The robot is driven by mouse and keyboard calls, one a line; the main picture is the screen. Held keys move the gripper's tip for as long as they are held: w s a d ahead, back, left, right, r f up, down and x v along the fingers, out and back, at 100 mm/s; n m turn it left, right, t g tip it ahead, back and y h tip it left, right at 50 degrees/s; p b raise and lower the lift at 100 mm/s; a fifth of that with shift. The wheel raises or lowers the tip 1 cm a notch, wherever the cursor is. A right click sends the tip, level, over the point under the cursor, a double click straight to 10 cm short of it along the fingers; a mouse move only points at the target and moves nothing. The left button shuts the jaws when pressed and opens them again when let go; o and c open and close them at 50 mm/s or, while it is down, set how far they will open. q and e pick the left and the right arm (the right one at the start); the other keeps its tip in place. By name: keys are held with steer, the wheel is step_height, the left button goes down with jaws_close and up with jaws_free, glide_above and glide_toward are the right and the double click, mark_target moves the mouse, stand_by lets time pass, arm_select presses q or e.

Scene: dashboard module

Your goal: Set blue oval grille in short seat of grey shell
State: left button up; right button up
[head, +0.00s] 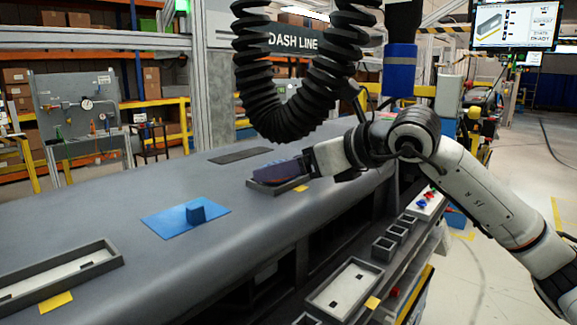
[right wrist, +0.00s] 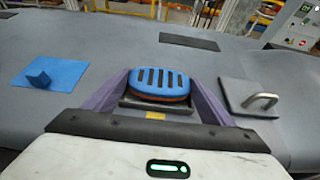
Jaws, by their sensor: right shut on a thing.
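The blue oval grille (right wrist: 159,80) has dark slots on top and a reddish lower edge. It sits between the purple fingers of my right gripper (right wrist: 160,88), which is shut on it. The short seat (right wrist: 130,102), a dark-rimmed tray with a yellow tag, lies right under the grille; I cannot tell whether they touch. In the head view my right gripper (head: 278,172) is low over the short seat (head: 296,184) and mostly hides the grille. The seat is on the long grey shell (head: 130,235). My left gripper is not in view.
A longer tray (head: 108,263) is at the near left. A dark flat pad (head: 240,155) lies behind. A grey plate with a handle (right wrist: 262,102) is at the right. A lower shelf holds another tray (head: 340,312).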

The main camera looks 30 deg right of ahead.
steer(key=shift+f, duration=0.15)
steer(key=o, duration=1.1)
steer(key=shift+c, duration=0.2)
steer(key=shift+s, duration=0.15)
